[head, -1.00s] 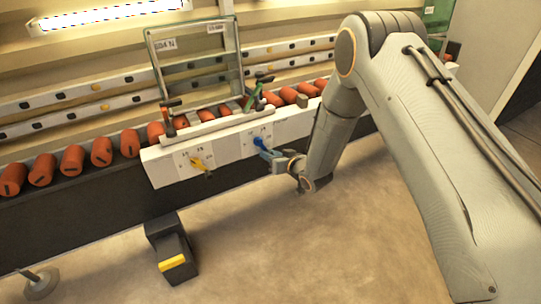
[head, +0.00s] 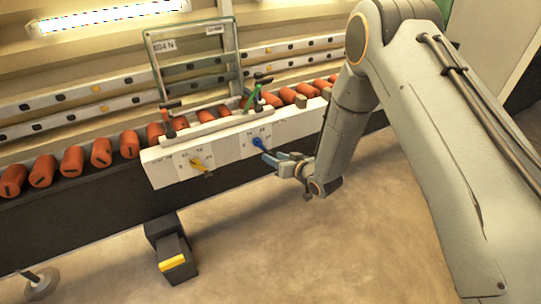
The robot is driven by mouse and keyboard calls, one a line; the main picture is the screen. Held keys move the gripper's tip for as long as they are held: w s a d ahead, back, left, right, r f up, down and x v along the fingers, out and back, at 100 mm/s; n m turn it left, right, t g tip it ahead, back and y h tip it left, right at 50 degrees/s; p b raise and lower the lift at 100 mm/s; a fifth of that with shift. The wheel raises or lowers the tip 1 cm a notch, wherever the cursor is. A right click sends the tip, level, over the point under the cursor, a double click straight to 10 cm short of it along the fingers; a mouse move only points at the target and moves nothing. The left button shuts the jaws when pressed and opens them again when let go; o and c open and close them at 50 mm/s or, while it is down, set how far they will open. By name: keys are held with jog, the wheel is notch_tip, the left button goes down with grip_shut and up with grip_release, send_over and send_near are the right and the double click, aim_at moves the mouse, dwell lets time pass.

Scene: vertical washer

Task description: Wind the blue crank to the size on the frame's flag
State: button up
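The blue crank (head: 259,144) sits on the white front panel (head: 227,150), right of the yellow crank (head: 199,164). Small dark markings are printed above each crank, too small to read. My gripper (head: 273,158) is just right of and below the blue crank, its two blue-grey fingers apart and pointing at it. I see nothing between the fingers; whether a fingertip touches the handle is unclear. The glass frame (head: 238,58) stands upright behind the panel. A white flag (head: 164,46) at its upper left seems to read "604 N"; a second label (head: 214,29) is unreadable.
Red rollers (head: 72,160) run in a row behind the panel. A red-handled clamp (head: 168,128) and a green clamp (head: 253,92) stand by the frame's foot. A black pedal with a yellow strip (head: 172,263) is on the floor. The floor before the panel is otherwise open.

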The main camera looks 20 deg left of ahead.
jog(key=v, duration=0.3)
jog(key=shift+s+d+r, duration=0.1)
jog(key=shift+s+d, duration=0.05)
jog(key=shift+d, duration=0.05)
jog(key=s+d+r+m+g+h, duration=0.1)
jog(key=d+r+m+h, duration=0.2)
jog(key=d+r+h, duration=0.95)
jog(key=s+d+r+m+g+y, duration=0.1)
jog(key=s+d+r+g, duration=0.1)
jog(key=s+d+r, duration=0.6)
jog(key=s+d+r+g+p, duration=0.15)
jog(key=s+d, duration=0.35)
jog(key=s, duration=0.6)
jog(key=s+d+r+m+g+y, duration=0.1)
jog(key=s+d+r+g, duration=0.2)
jog(key=s+d+r, duration=0.55)
jog(key=s+d+r+m+p, duration=0.1)
jog(key=d+r+p, duration=0.4)
jog(key=p, duration=1)
jog(key=shift+d+r+m+h, duration=0.3)
jog(key=shift+d+m+h, duration=0.05)
jog(key=shift+d+m, duration=0.6)
